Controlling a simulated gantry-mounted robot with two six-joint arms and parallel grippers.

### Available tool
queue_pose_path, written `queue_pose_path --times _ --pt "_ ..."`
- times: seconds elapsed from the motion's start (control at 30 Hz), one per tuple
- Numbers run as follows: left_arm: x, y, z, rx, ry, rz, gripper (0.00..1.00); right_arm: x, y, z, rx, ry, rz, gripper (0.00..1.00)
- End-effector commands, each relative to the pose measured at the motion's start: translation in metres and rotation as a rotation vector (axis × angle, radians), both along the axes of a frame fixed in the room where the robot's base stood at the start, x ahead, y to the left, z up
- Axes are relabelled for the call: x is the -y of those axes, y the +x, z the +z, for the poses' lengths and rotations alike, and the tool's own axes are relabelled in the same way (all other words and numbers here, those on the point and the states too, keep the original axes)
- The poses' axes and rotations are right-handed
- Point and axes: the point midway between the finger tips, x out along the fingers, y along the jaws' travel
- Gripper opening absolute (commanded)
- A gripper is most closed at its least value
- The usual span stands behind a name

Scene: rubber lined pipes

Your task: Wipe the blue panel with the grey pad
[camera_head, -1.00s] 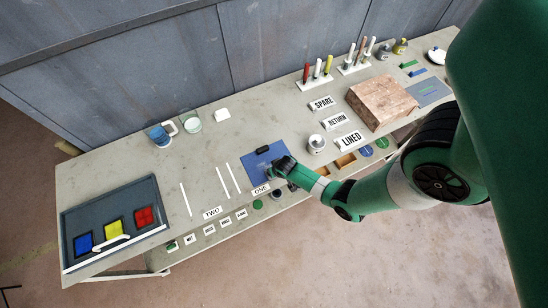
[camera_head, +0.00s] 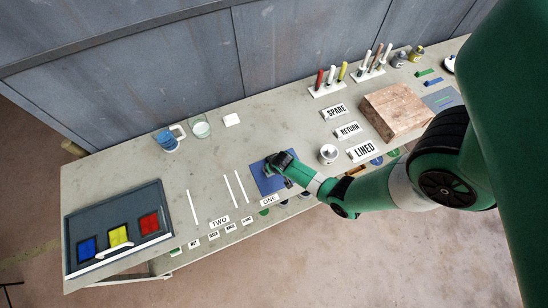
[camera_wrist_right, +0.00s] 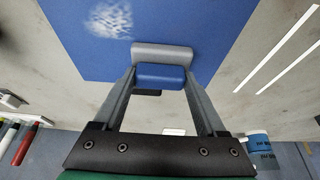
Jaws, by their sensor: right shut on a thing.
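In the wrist view the right gripper (camera_wrist_right: 160,76) is shut on the blue block of the grey pad (camera_wrist_right: 163,51). The pad is over the blue panel (camera_wrist_right: 90,55); I cannot tell whether it touches. A whitish speckled smudge (camera_wrist_right: 110,19) shows on the panel, apart from the pad. My left gripper is not in view.
A dark thing (camera_wrist_right: 148,93) shows behind the fingers at the panel's far side. White strips (camera_head: 234,190) lie left of the panel. A blue mug (camera_head: 168,139), a white cup (camera_head: 328,153) and a brown block (camera_head: 396,111) stand around. Bench beyond the panel is clear.

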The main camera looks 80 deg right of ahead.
Motion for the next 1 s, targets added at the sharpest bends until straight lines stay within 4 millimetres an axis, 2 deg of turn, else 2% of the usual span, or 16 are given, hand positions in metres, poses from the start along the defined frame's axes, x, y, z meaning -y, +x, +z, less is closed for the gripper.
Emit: queue_pose_path --times 0.03,0.17,0.7,1.0 --pt "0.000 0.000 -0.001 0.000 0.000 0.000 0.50 0.001 0.002 -0.002 0.000 0.000 0.000 0.22" --pt "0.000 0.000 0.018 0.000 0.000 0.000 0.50 0.000 0.002 0.027 0.005 -0.002 0.003 0.22" --pt "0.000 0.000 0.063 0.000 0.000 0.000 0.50 -0.003 0.007 0.074 0.003 0.000 0.015 0.22" --pt "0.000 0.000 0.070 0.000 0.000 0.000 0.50 -0.004 0.007 0.081 0.002 0.000 0.017 0.22"
